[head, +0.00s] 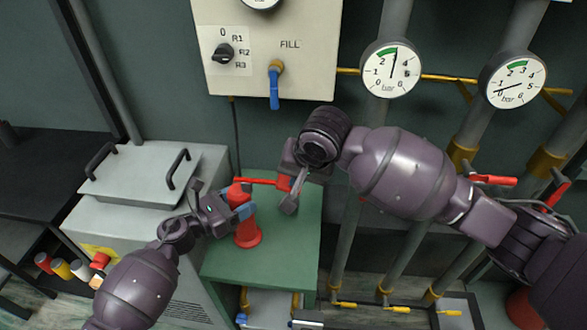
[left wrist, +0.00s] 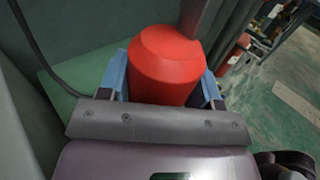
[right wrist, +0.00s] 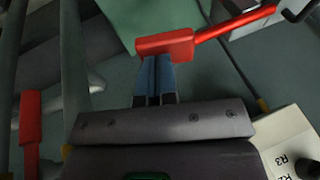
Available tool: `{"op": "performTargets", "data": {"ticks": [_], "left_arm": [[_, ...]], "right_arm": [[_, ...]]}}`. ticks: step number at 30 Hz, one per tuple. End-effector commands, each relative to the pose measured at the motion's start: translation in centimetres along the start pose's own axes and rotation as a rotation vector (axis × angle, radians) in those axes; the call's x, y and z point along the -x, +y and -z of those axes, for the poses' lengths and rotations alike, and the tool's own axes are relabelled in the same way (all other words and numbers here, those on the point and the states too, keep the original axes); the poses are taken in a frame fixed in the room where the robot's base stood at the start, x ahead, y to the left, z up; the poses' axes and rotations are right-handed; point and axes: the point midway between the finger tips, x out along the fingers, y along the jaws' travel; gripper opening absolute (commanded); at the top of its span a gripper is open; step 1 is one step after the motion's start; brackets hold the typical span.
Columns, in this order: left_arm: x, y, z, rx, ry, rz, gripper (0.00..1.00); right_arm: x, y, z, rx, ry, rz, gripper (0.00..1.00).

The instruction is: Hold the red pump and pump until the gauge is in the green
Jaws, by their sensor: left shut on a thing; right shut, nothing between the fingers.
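The red pump (head: 247,232) stands upright on the green bench top (head: 275,250). My left gripper (head: 238,208) is shut around its body, with blue finger pads on both sides of the red body (left wrist: 166,65) in the left wrist view. The red pump lever (head: 262,181) extends right to a block-shaped handle (right wrist: 165,45). My right gripper (right wrist: 157,78) is shut and empty, its fingertips at the handle's edge; contact is unclear. The left pipe gauge (head: 391,69) has its needle near the green arc's right end. The right pipe gauge (head: 514,80) reads low, below its green.
A pale panel (head: 225,80) carries a selector knob (head: 223,53) and a blue FILL valve lever (head: 274,88). A third gauge (head: 262,3) is cut off at the top. Vertical pipes with red valve handles (head: 493,180) stand right. A lidded grey box (head: 140,175) stands left.

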Motion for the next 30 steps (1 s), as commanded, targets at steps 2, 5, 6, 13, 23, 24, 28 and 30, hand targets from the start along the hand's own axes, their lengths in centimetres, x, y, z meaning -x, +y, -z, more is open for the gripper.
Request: {"op": "performTargets", "data": {"ticks": [2,5,6,13,23,24,28,30], "left_arm": [[0.0,0.0,0.0,0.000,-0.001,0.000,0.08],[0.0,0.0,0.0,0.001,-0.001,0.000,0.08],[0.0,0.0,0.0,0.001,-0.001,0.000,0.08],[0.0,0.0,-0.1,0.000,-0.001,0.001,0.08],[-0.1,-0.1,-0.1,0.000,-0.002,0.002,0.08],[-0.1,-0.1,-0.1,0.000,-0.002,0.002,0.08],[-0.1,-0.1,-0.1,0.000,-0.002,0.002,0.08],[-0.1,-0.1,-0.1,0.000,-0.002,0.002,0.08]], "right_arm": [[-0.7,0.5,-0.3,-0.018,-0.006,0.049,0.00],[-1.2,0.9,-0.5,-0.035,-0.006,0.107,0.00],[-1.4,1.0,-0.6,-0.041,-0.005,0.128,0.00],[-1.6,1.0,-0.5,-0.043,-0.002,0.150,0.00],[-0.9,0.7,-0.3,-0.043,-0.002,0.150,0.00],[-0.7,0.7,-0.3,-0.043,-0.002,0.149,0.00],[-0.3,0.5,-0.1,-0.043,-0.002,0.150,0.00],[-0.1,0.5,-0.1,-0.043,-0.002,0.150,0.00]]}}
